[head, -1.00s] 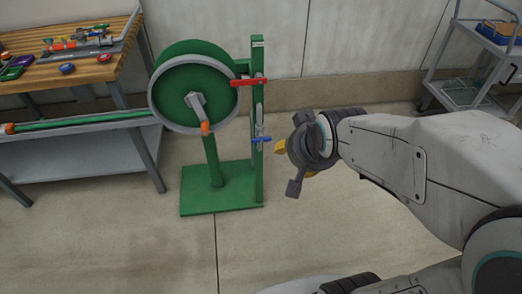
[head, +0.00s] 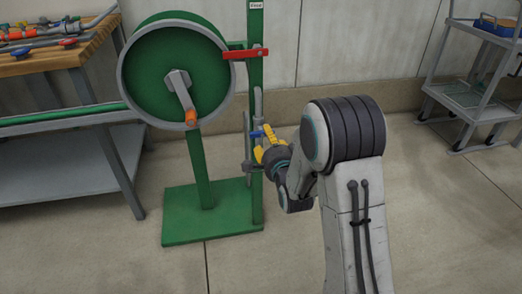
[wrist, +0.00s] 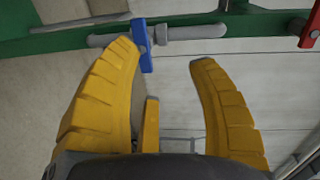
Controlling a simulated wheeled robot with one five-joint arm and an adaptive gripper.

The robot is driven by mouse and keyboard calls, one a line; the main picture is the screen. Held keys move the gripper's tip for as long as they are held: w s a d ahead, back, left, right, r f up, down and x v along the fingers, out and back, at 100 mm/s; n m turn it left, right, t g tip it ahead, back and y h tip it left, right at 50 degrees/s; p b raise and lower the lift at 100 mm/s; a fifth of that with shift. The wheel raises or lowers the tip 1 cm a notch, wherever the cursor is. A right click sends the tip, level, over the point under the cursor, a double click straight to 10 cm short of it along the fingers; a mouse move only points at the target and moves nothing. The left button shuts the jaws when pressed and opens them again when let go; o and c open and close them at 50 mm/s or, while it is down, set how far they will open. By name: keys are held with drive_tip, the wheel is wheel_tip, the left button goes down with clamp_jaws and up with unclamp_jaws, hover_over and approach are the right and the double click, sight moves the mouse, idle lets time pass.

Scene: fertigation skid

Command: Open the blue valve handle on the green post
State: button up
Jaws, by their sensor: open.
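The blue valve handle (head: 269,133) sits on a grey pipe beside the green post (head: 257,90), below a red handle. In the wrist view the blue handle (wrist: 143,45) lies crosswise to the grey pipe (wrist: 195,32). My gripper (head: 257,155) is at the post, close to the handle, and partly hides the pipe. In the wrist view my gripper (wrist: 163,54) is open, with nothing held between its yellow fingers. The handle's near end lies just inside the left fingertip; whether they touch I cannot tell. The right fingertip is well apart from it.
The red handle (head: 246,53) is higher on the post. A green hose reel (head: 175,75) with a crank stands left on a green base plate (head: 215,220). A workbench (head: 60,60) is at left, a grey cart (head: 480,90) at right. The floor between post and cart is clear.

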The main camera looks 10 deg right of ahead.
sight(263, 136)
drive_tip(key=shift+m+t, duration=0.7)
drive_tip(key=shift+m, duration=0.2)
drive_tip(key=shift+w+f+b, duration=0.65)
drive_tip(key=shift+w+f, duration=0.05)
drive_tip(key=shift+w, duration=0.75)
drive_tip(key=shift+w+f+b, duration=0.65)
drive_tip(key=shift+w+f, duration=0.05)
drive_tip(key=shift+w, duration=0.8)
drive_tip(key=shift+w+f+b, duration=0.65)
drive_tip(key=shift+w+f, duration=0.05)
drive_tip(key=shift+w, duration=0.75)
clamp_jaws()
